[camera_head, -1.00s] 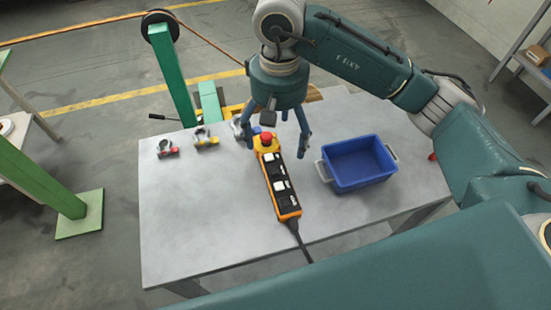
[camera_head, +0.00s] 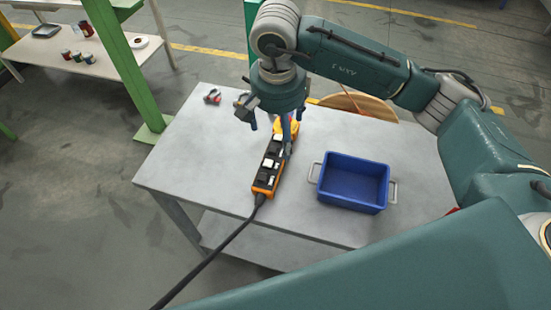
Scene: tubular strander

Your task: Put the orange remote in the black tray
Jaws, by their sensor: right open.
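The orange remote (camera_head: 268,170) is a long orange and black pendant with pale buttons, lying on the grey metal table. A black cable runs from its near end off the table's front edge. My right gripper (camera_head: 270,138) is open, pointing down over the remote's far end, with a finger to either side of it in the picture. I cannot tell whether the fingers touch it. The gripper hides part of the far end. A dark tray (camera_head: 45,31), which looks like the black tray, lies on a pale bench at the upper left. My left gripper is not in view.
A blue bin (camera_head: 352,205) with grey handles stands right of the remote. A small red and grey clamp (camera_head: 212,97) lies at the table's far left. Several small cans (camera_head: 77,56) stand near the tray. A green post (camera_head: 125,65) rises between bench and table.

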